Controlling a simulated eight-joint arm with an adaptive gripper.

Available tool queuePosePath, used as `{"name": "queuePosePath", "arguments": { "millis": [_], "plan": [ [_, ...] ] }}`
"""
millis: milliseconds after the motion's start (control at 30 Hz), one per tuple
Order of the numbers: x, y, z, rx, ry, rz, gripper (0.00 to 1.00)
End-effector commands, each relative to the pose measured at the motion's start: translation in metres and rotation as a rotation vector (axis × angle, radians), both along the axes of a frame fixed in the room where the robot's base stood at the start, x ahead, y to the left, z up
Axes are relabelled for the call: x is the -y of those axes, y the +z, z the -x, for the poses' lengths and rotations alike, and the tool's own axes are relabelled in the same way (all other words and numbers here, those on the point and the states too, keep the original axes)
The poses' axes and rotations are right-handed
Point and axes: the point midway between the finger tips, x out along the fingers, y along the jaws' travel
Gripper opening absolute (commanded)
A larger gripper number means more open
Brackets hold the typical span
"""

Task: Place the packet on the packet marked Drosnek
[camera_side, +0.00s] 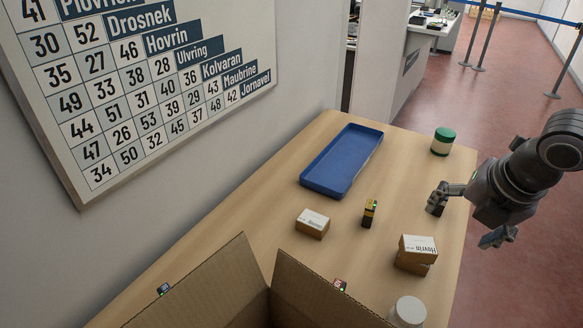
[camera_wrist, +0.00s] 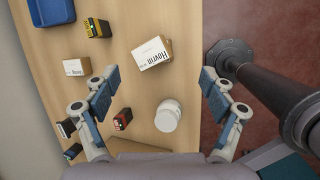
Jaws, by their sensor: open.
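A packet with a white label reading Hovrin (camera_side: 418,243) rests on top of another brown packet (camera_side: 411,264) near the counter's right edge. The Hovrin packet also shows in the wrist view (camera_wrist: 152,54), upper middle. A separate small packet (camera_side: 312,223) lies left of them; its label is too small to read, also in the wrist view (camera_wrist: 76,67). I cannot read the name Drosnek on any packet. My gripper (camera_side: 467,218) is open and empty, above the counter's right edge, apart from the packets. Both fingers show in the wrist view (camera_wrist: 160,82).
A blue tray (camera_side: 311,178) and a green-lidded jar (camera_side: 443,142) stand at the back. A yellow-black item (camera_side: 369,213) is mid-counter. A white jar (camera_side: 408,310) and an open cardboard box (camera_side: 205,290) are in front. A wall chart (camera_side: 150,80) lists names, Drosnek included.

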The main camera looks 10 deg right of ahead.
Motion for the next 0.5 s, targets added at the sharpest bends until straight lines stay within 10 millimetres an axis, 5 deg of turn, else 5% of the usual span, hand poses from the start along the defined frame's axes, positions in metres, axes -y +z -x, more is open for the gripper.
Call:
{"name": "queuePosePath", "arguments": {
  "millis": [500],
  "plan": [
    [0.094,-0.032,0.01,0.187,-1.433,-0.782,0.83]
  ]
}}
